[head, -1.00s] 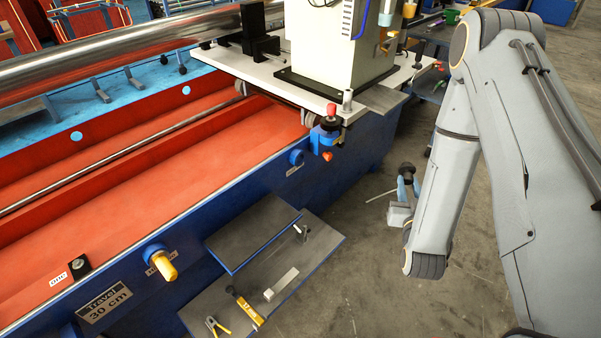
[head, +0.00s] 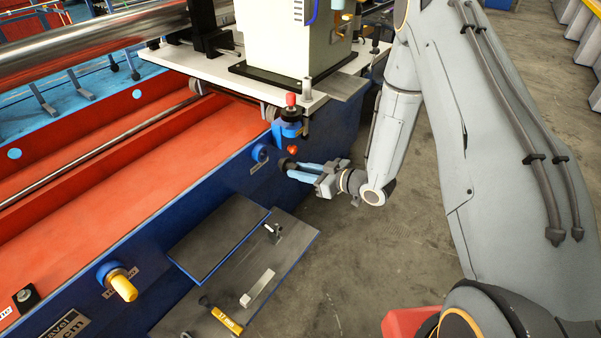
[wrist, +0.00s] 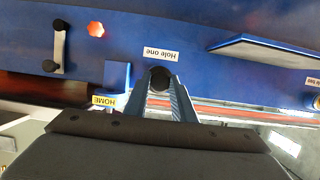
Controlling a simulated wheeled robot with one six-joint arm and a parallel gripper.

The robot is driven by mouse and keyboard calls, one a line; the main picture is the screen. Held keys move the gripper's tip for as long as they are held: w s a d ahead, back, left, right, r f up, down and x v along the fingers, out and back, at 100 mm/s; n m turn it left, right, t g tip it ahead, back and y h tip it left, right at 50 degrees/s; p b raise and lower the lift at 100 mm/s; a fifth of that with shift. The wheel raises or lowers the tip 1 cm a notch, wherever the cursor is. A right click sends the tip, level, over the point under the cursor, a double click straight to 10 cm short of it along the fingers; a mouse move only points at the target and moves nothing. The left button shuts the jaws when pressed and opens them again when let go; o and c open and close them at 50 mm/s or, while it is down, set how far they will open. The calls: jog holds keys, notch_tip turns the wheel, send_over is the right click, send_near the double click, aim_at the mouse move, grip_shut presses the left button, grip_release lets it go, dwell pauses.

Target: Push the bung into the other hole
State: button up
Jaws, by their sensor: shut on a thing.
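My gripper (head: 296,168) is shut on a dark, round-ended bung (head: 285,163), which sticks out from its pale blue fingertips. In the wrist view the dark end of the bung (wrist: 158,78) sits between the fingertips, just below the upside-down "Hole one" label (wrist: 160,56). A blue collar (head: 260,152) is on the blue machine side, up and left of the bung. I cannot tell if the bung touches the machine. A second blue collar (head: 107,272) at lower left has a yellow plug (head: 124,288) sticking out of it.
A red-knobbed blue bracket (head: 290,128) hangs from the white carriage plate (head: 240,80) just above my gripper. A stepped shelf (head: 220,240) with tools juts out below the collars. A "HOME" label (wrist: 104,100) shows in the wrist view. Floor right of the shelf is clear.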

aim_at(280, 161)
dwell(0.4)
jog(key=shift+w+a+b, duration=0.25)
jog(key=shift+w+a, duration=0.65)
jog(key=shift+a, duration=0.25)
jog(key=shift+w+a+b, duration=0.2)
jog(key=shift+w+a, duration=0.65)
jog(key=shift+a, duration=0.25)
jog(key=shift+w+a+b, duration=0.35)
jog(key=shift+w+a, duration=0.6)
jog(key=shift+a, duration=0.3)
jog(key=o, duration=1.1)
jog(key=shift+v, duration=3.9)
